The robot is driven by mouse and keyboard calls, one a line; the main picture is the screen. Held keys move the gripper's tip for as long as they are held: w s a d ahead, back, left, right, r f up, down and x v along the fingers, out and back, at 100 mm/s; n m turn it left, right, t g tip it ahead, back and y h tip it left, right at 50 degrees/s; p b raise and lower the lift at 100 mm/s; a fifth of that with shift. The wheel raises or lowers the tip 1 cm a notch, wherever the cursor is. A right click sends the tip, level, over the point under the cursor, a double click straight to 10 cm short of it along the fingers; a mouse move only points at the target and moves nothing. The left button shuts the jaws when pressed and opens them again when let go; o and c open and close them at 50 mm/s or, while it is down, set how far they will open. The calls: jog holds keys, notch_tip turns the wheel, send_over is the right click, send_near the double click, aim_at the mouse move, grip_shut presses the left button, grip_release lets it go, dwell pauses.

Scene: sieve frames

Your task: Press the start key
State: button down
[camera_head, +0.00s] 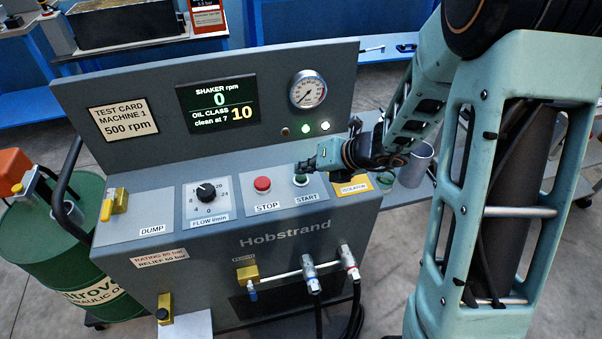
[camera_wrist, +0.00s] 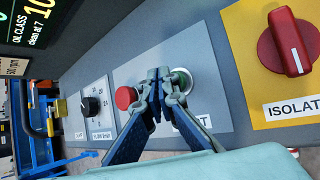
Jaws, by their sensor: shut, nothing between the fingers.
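The green start key (camera_head: 301,181) sits on the sloped panel above the START label, right of the red stop key (camera_head: 262,184). My gripper (camera_head: 306,166) is shut and empty, its fingertips at the start key and overlapping its upper part in the head view. In the wrist view my gripper (camera_wrist: 159,74) has its fingertips together. The start key (camera_wrist: 184,78) shows just right of them, partly hidden by a finger. The red stop key (camera_wrist: 125,97) is left of them. I cannot tell whether the fingertips touch the start key. The display (camera_head: 217,103) reads shaker 0 rpm, oil class 10.
A flow knob (camera_head: 206,192) and a yellow dump lever (camera_head: 115,202) are further left. The red isolator knob (camera_wrist: 289,43) stands on a yellow plate right of the start key. A pressure gauge (camera_head: 308,90) is on the upright panel. A green drum (camera_head: 70,265) stands at left.

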aim_at(304, 177)
jog(key=shift+r, duration=0.3)
notch_tip(304, 177, up, 5)
jog(key=p, duration=0.5)
dwell(0.8)
